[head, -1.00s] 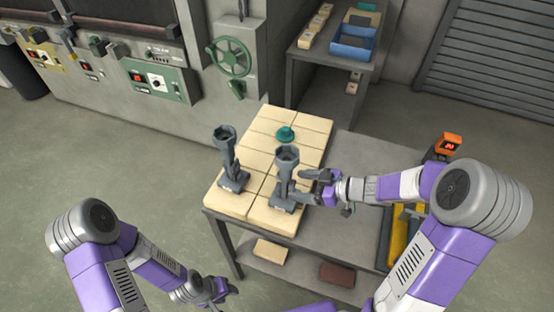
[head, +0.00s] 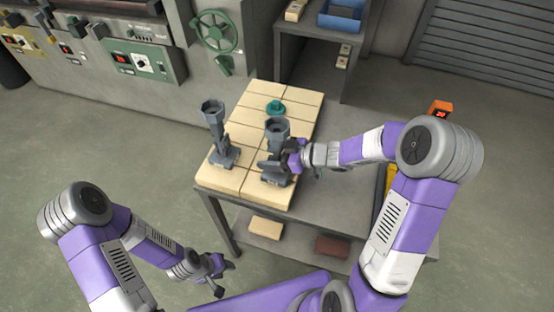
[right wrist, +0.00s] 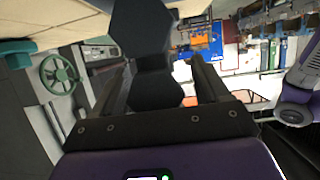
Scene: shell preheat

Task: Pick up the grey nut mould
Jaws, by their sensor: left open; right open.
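Two similar dark grey moulds with cup-shaped tops stand upright on the tan tile top. One mould (head: 216,128) is at the left; the other mould (head: 277,128) is at the right. I cannot tell for sure which is the nut mould. My right gripper (head: 277,162) is open at the lower part of the right mould. In the right wrist view, a dark mould (right wrist: 155,82) with hexagonal outlines lies between the open fingers (right wrist: 163,75); contact cannot be told. My left gripper (head: 220,276) is open and empty, low in front of the table.
A teal knobbed piece (head: 276,107) sits behind the right mould. The grey table (head: 325,185) has bare room to the right of the tiles. A tan block (head: 266,228) and a brown block (head: 332,245) lie on its lower shelf. A furnace wall with a green handwheel (head: 216,32) stands behind.

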